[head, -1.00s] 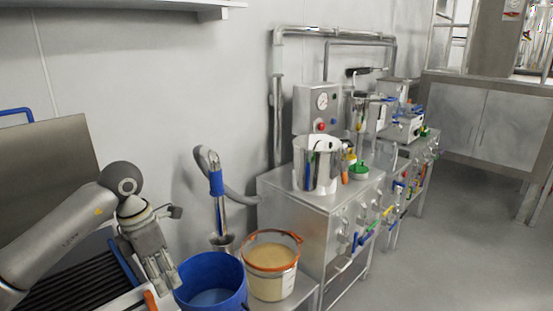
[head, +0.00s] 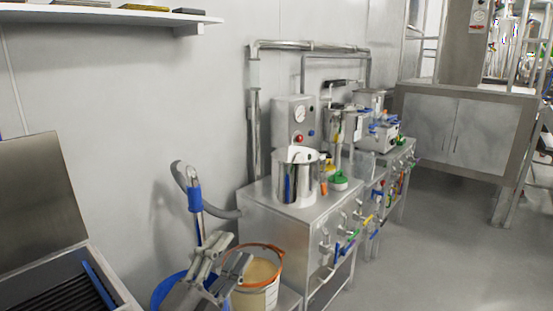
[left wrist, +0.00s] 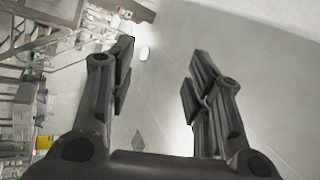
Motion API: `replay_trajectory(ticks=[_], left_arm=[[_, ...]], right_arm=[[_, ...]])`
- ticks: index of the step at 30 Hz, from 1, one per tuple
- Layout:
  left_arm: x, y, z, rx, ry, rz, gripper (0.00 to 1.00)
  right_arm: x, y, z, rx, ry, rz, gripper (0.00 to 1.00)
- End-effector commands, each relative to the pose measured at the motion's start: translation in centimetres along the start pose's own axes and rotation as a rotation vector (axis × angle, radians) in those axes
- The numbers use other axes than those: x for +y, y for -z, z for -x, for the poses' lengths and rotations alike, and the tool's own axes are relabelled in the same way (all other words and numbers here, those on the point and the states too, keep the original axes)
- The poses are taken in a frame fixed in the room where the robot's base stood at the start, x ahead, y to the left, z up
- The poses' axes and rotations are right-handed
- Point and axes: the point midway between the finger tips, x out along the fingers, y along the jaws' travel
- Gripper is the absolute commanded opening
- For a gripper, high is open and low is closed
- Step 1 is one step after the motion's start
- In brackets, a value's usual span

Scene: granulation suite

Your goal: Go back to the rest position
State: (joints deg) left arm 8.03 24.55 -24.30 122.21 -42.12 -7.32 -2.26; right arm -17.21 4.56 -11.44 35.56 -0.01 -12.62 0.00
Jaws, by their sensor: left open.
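My left gripper (head: 222,265) shows low in the head view, in front of the blue bucket and the pale bucket as seen from the head. It is open, and nothing shows between its fingers. In the left wrist view its two fingers (left wrist: 160,85) stand wide apart against a pale grey surface. My right gripper is not in view.
A blue bucket (head: 168,289) and a bucket with an orange rim (head: 262,297) stand beside the steel bench (head: 278,217). The bench carries a steel pot (head: 297,178). A dark ribbed tray (head: 60,292) is at lower left. Open floor (head: 440,240) lies at right.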

Motion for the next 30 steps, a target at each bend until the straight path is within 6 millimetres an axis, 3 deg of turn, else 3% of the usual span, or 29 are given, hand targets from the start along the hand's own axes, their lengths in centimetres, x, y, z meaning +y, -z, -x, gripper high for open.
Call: replay_trajectory(ticks=[3, 6, 11, 15, 21, 27, 30], left_arm=[[2.1, -4.9, 3.6, -0.291, -0.034, 0.208, 0.46], [4.9, -8.4, 8.0, -0.539, -0.089, 0.371, 0.46], [10.5, -11.1, 17.3, -0.927, -0.225, 0.612, 0.46], [14.5, -10.4, 25.5, -1.213, -0.366, 0.777, 0.46], [17.6, -6.9, 34.3, -1.495, -0.546, 0.928, 0.46], [19.0, -3.0, 40.6, -1.694, -0.705, 1.028, 0.46], [21.4, -4.4, 40.8, -1.695, -0.709, 1.019, 0.46]], right_arm=[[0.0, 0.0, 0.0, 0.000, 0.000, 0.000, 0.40], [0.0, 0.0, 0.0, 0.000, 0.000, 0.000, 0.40], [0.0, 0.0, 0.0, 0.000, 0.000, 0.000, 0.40], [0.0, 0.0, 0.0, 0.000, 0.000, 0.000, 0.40], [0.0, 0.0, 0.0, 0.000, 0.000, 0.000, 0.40], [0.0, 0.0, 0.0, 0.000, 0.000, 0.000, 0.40], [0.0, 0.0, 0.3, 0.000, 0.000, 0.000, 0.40]])
